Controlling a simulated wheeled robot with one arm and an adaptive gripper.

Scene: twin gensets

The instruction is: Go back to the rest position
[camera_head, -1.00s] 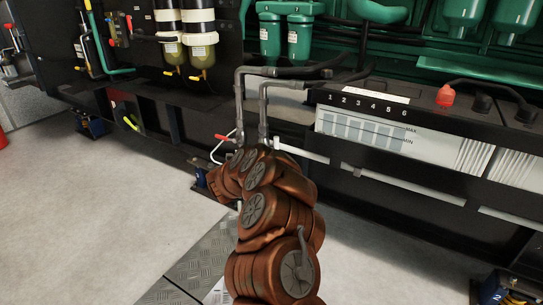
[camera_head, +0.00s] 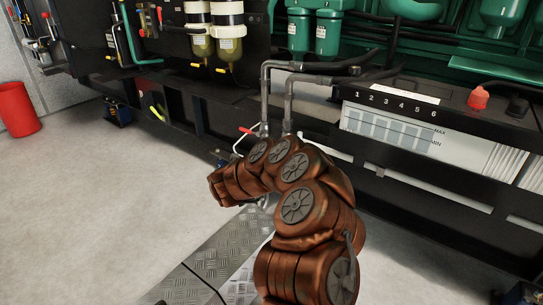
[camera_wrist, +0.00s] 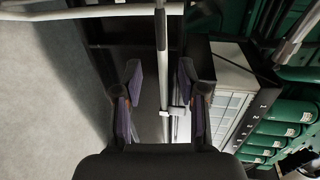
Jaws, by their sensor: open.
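My gripper (camera_wrist: 160,88) shows in the wrist view with its two fingers apart and nothing between them. Beyond the fingers, a thin grey bar runs through the gap in the picture, with a dark frame and a white battery case behind. In the head view my reddish-brown arm rises from the bottom and bends over to the left, in front of the genset's lower frame. My gripper itself cannot be made out there.
A white battery (camera_head: 390,131) numbered 1 to 6 sits in the black frame at right, with a red cap (camera_head: 478,98) above. Grey pipes (camera_head: 266,95) rise behind my arm. A red bin (camera_head: 17,110) stands far left. Pale floor (camera_head: 90,210) at left is clear.

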